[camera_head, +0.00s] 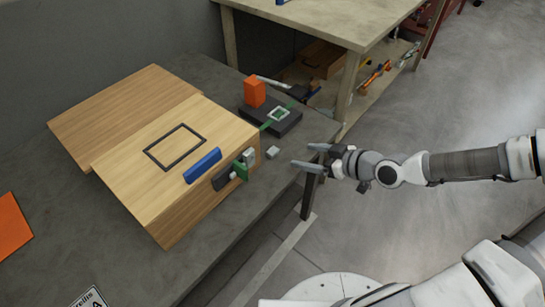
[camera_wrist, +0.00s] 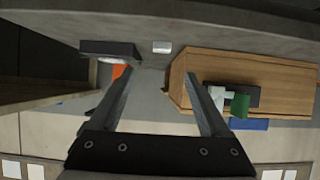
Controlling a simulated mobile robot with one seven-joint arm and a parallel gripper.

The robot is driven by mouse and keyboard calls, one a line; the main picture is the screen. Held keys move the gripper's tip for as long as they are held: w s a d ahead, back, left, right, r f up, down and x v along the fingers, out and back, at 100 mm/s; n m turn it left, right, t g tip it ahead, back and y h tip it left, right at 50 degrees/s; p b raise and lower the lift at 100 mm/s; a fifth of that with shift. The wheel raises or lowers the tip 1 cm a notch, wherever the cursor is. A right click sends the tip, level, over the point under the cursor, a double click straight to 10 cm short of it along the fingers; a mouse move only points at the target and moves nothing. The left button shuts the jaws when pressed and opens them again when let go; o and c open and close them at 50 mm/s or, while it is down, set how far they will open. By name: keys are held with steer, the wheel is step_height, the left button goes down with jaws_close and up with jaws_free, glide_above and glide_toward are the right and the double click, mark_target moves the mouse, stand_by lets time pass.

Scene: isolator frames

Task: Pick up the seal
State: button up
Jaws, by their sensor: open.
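No part is clearly marked as the seal. A small light-grey block (camera_head: 272,152) lies alone on the grey bench near its edge; it may be the seal, but I cannot tell. It also shows in the wrist view (camera_wrist: 162,46), beyond and roughly between my fingertips. A thin dark rectangular outline (camera_head: 158,158) lies on top of the wooden box (camera_head: 135,185). My gripper (camera_head: 307,156) is open and empty, at the bench edge to the right of the grey block and apart from it. Both fingers show in the wrist view (camera_wrist: 160,73).
On the box's near side are a blue bar (camera_head: 203,165), a dark plate (camera_head: 221,178) and a green handle (camera_head: 240,170). A black device (camera_head: 286,124) and an orange block (camera_head: 254,91) stand behind. A wooden table (camera_head: 310,15) is at the back.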

steer(key=b, duration=0.3)
glide_toward(275, 152)
steer(key=x, duration=0.3)
steer(key=shift+w, duration=0.35)
steer(key=b+x, duration=0.1)
steer(key=x, duration=0.1)
steer(key=b+x, duration=0.1)
steer(key=x, duration=0.1)
steer(key=shift+s+a+f, duration=0.2)
steer(key=shift+w+a+f+b, duration=0.15)
steer(key=shift+w+a+b, duration=0.2)
steer(key=shift+a+b, duration=0.05)
steer(key=shift+c, duration=0.2)
jaws_close()
